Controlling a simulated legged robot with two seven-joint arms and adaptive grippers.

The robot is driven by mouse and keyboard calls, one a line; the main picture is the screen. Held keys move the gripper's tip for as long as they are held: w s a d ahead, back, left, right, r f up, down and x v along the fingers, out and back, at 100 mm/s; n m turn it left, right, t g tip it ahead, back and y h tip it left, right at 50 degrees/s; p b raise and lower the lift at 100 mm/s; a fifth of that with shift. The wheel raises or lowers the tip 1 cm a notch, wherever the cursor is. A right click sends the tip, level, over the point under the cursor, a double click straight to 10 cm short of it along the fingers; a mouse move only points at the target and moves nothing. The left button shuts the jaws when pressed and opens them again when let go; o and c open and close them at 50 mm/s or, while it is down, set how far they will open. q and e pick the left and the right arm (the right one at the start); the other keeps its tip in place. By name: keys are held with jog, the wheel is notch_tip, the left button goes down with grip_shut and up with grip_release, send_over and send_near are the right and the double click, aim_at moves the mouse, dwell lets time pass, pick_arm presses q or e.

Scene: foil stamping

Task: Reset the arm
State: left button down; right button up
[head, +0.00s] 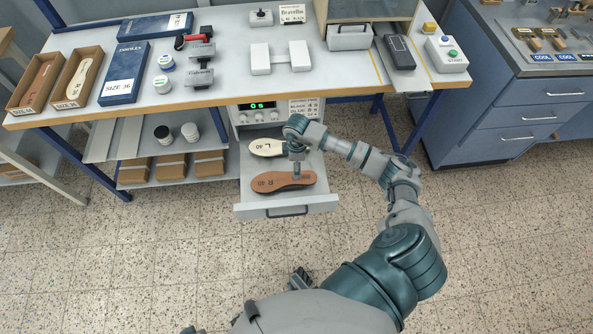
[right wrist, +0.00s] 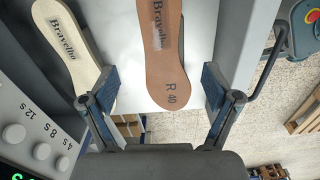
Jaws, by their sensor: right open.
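My right gripper (head: 296,162) is over the pulled-out drawer (head: 325,203) under the table. In the right wrist view my right gripper (right wrist: 158,85) is open, with nothing gripped. A brown insole (head: 268,183) marked R 40 lies in the drawer; in the right wrist view this brown insole (right wrist: 162,60) shows between and beyond the fingertips. A cream insole (head: 262,147) marked L 40 lies behind it; in the right wrist view this cream insole (right wrist: 66,50) is by the left finger. My arm hides part of the drawer.
A control panel (head: 244,117) with a green display sits above the drawer. The table (head: 225,98) holds insole boxes, a blue box (head: 124,72), jars, stamping blocks and a button box (head: 447,55). A blue cabinet (head: 495,115) stands at right. The floor in front is open.

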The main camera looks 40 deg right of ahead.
jog(key=shift+r, duration=1.55)
